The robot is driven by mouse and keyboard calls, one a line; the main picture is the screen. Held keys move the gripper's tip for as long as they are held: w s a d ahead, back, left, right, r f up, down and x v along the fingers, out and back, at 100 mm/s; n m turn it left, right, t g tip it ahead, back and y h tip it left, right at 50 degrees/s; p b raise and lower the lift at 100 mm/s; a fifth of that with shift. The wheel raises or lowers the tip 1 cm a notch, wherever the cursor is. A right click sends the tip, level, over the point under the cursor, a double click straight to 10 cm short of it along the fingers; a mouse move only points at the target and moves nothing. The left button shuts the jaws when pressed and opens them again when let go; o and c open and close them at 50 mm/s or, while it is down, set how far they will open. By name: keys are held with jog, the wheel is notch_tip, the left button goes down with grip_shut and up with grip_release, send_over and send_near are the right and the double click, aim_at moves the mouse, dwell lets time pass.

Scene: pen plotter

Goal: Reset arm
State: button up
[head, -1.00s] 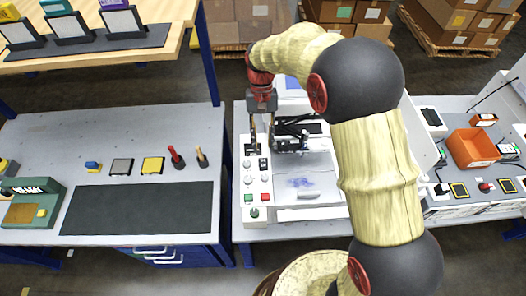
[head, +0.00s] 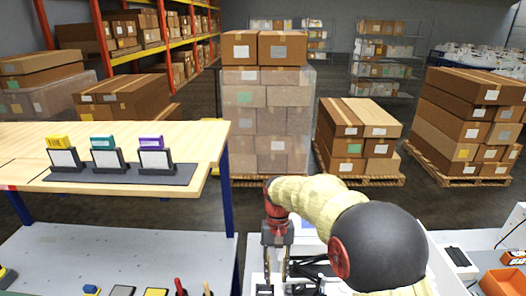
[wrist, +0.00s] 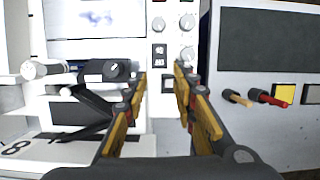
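My gripper (wrist: 160,88) is open in the wrist view, its two fingers apart with nothing between them. It points down over the white pen plotter (wrist: 130,125), above the panel with knobs and switches. The plotter's black pen carriage (wrist: 95,105) is left of the fingers in that view. In the head view my gripper (head: 276,275) is low in the picture, with its tips near the bottom edge. Most of the plotter is below the frame or behind my arm.
A wooden shelf (head: 215,150) at left holds yellow, teal and purple card stands on a dark mat (head: 120,173). A grey bench (head: 120,250) lies below it. An orange bin (head: 503,283) is at lower right. Pallets of boxes (head: 360,125) stand behind on the floor.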

jog(key=s+d+r+t+b, duration=0.4)
jog(key=s+d, duration=0.3)
jog(key=s, duration=0.5)
jog(key=s+d+r+t+b, duration=0.4)
jog(key=s+d, duration=0.3)
jog(key=s, duration=0.5)
jog(key=shift+s+r+t, duration=0.3)
jog(key=shift+r+t, duration=0.15)
jog(key=shift+t, duration=0.05)
jog(key=shift+d, duration=0.15)
